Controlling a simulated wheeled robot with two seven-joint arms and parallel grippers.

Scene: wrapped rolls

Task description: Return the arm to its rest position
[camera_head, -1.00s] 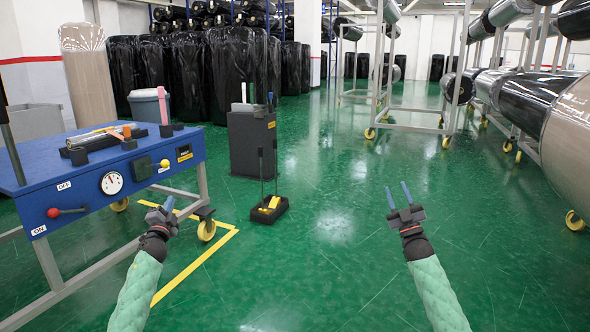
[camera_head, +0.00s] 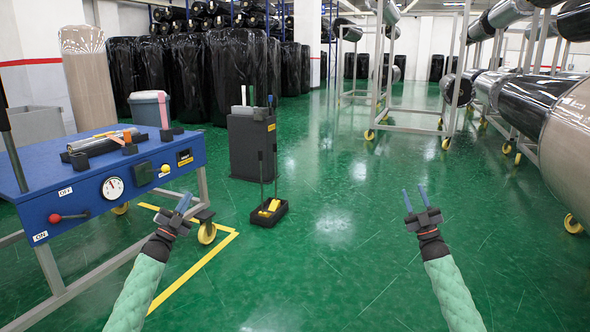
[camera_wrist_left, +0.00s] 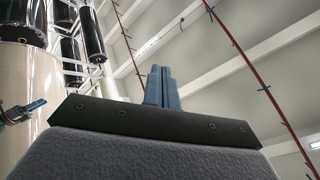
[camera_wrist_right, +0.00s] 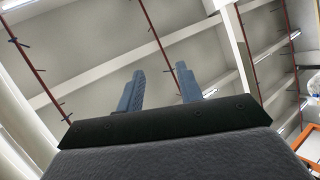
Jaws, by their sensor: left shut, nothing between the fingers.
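My right gripper (camera_head: 414,200) is over open floor at the right. Its two blue fingers are apart and empty, and the gap also shows in the right wrist view (camera_wrist_right: 160,88). Both grippers point upward, and both wrist views look at the ceiling.
The blue bench (camera_head: 150,197), with a gauge and levers, stands at the left. A black holder (camera_head: 269,212) with upright rods and a dark grey cabinet (camera_head: 252,145) stand in the middle. Racks of rolls (camera_head: 530,100) line the right. The floor between is clear.

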